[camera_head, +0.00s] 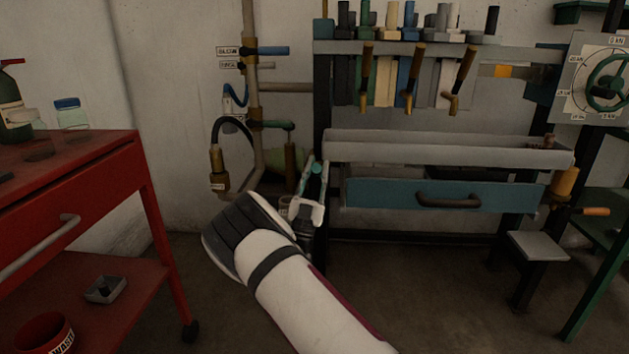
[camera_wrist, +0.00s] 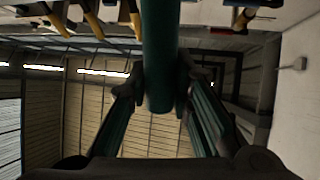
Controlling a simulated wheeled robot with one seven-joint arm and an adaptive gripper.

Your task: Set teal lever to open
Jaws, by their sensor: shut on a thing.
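My gripper (camera_head: 314,174) is in the middle of the head view, raised upright just left of the workbench. Its two fingers are closed around a short teal bar, the teal lever (camera_head: 316,168). In the wrist view the lever (camera_wrist: 159,65) is a dark teal round bar coming down from the top edge, its end between the fingers of my gripper (camera_wrist: 160,85). The lever's far end and its mount cannot be made out. I cannot tell its setting from these frames.
A pipe (camera_head: 252,85) with a blue lever (camera_head: 270,50) and a green-handled fitting (camera_head: 277,125) runs up the wall at left. The workbench has a blue drawer (camera_head: 385,194) close on the right. A red cart (camera_head: 85,210) stands left. Floor between is clear.

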